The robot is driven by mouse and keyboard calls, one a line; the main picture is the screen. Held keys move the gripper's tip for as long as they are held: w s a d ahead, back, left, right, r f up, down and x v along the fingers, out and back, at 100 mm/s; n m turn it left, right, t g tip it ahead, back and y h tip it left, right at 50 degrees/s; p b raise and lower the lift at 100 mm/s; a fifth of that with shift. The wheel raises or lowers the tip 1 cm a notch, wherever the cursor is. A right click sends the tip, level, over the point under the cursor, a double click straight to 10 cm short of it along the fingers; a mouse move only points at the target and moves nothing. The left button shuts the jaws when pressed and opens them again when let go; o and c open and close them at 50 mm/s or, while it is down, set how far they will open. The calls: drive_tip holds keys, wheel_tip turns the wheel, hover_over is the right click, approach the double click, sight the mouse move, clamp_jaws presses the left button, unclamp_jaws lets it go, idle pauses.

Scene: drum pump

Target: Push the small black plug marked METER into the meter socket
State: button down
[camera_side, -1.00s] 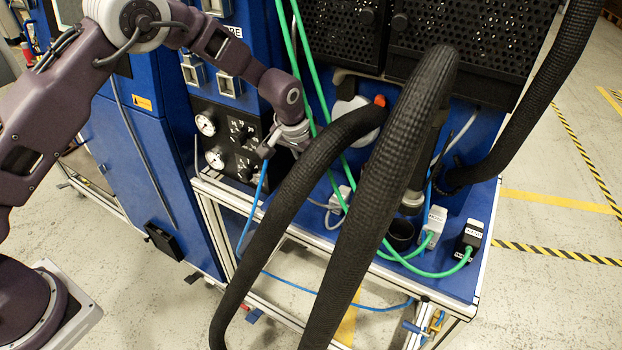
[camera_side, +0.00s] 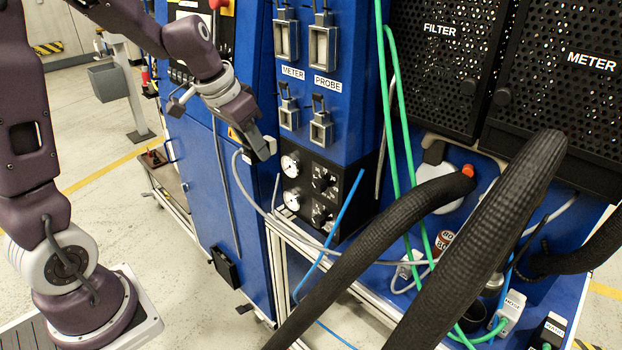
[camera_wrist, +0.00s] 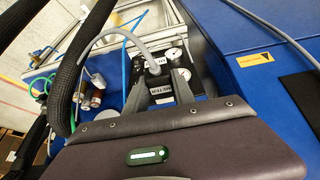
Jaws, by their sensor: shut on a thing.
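My gripper (camera_side: 262,148) is in front of the blue cabinet, left of and below the socket panel. In the wrist view my gripper (camera_wrist: 160,88) is shut on a small black plug (camera_wrist: 158,89) with a white label, seen upside down, that seems to read METER. A grey cable (camera_wrist: 139,45) loops from the plug. In the side view the plug is hard to make out. The METER label (camera_side: 293,72) sits between an upper grey latched socket (camera_side: 286,38) and a lower one (camera_side: 289,112). The plug is apart from both.
A PROBE label (camera_side: 328,84) and two similar sockets stand to the right. A black panel with gauges (camera_side: 290,166) lies below. Thick black hoses (camera_side: 395,220), green hoses (camera_side: 392,110) and a blue hose (camera_side: 338,225) cross the right side. The space before the left cabinet is open.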

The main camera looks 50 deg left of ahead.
drive_tip(key=s+a+r, duration=0.2)
drive_tip(key=s+a, duration=0.1)
drive_tip(key=s, duration=0.1)
drive_tip(key=w, duration=0.6)
drive_tip(key=shift+w+r, duration=0.15)
drive_tip(key=shift+w, duration=0.05)
drive_tip(key=shift+w+a, duration=0.1)
drive_tip(key=shift+w, duration=2.6)
idle(2.0)
drive_tip(key=c, duration=1)
unclamp_jaws()
drive_tip(key=shift+o, duration=0.2)
drive_tip(key=v, duration=0.9)
